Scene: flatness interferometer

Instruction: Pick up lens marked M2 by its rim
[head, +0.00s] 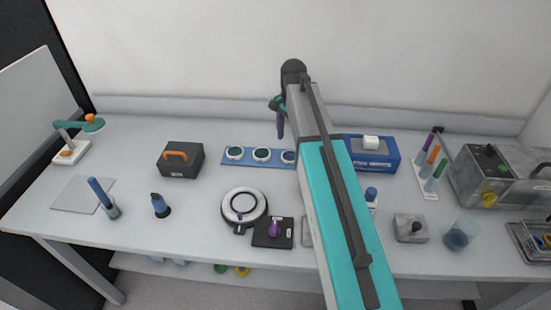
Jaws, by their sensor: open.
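Three round lenses with pale rims and dark green faces stand in a row on a blue strip (248,161): a left lens (235,153), a middle lens (262,155) and a right lens (288,156). Any marks on them are too small to read, so I cannot tell which is M2. My arm covers the strip's right end, close beside the right lens. My gripper (281,132) is small and partly hidden in the picture, above and behind the right lens. It is open, with nothing seen in it.
A round ringed stage (244,206) and a black box with a purple knob (273,231) stand in front of the strip. A black box with an orange handle (181,159) is left, a blue box (371,155) right.

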